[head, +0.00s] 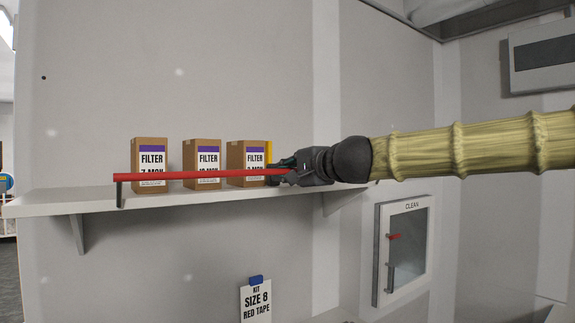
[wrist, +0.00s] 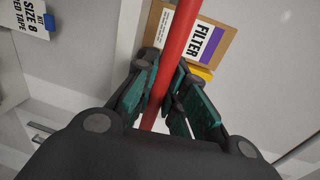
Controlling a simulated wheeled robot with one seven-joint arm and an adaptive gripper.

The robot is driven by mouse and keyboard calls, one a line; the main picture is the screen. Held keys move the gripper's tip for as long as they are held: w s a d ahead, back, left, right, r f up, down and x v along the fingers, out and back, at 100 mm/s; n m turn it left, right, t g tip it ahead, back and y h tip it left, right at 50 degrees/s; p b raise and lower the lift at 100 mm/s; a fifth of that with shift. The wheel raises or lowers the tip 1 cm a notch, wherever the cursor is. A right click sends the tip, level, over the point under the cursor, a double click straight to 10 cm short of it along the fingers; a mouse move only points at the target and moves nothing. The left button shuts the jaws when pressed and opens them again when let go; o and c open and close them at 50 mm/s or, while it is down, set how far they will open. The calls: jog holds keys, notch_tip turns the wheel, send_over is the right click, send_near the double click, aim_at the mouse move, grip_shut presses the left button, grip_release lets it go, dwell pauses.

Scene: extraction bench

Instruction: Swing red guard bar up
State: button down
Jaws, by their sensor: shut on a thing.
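The red guard bar (head: 200,175) runs level along the front of the white shelf (head: 60,205), across the lower part of the filter boxes. A dark bracket (head: 120,194) shows under its left end. My gripper (head: 283,172) is at the bar's right end in the head view. In the wrist view the bar (wrist: 180,40) passes between the teal finger pads of my gripper (wrist: 163,92), which is shut on it. The bar's right end is hidden by my gripper.
Three brown filter boxes, left (head: 150,165), middle (head: 202,163) and right (head: 245,163), stand on the shelf behind the bar. A yellow piece (head: 268,155) stands beside the right box. A kit tag (head: 256,300) hangs below. A glass-fronted wall cabinet (head: 403,250) is at lower right.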

jog(key=shift+w+a+r+g+h+p, duration=0.5)
jog(key=shift+g+p, duration=0.3)
jog(key=shift+p, duration=4.6)
jog(key=shift+d+f+p, duration=0.1)
jog(key=shift+p, duration=0.45)
jog(key=c, duration=1.5)
grip_release()
jog(key=shift+d, duration=0.1)
jog(key=shift+o, duration=0.2)
jog(key=shift+f, duration=0.1)
jog(key=v, duration=0.7)
jog(key=shift+s+r, duration=0.2)
jog(key=shift+r, duration=0.05)
jog(key=shift+d+f, duration=0.1)
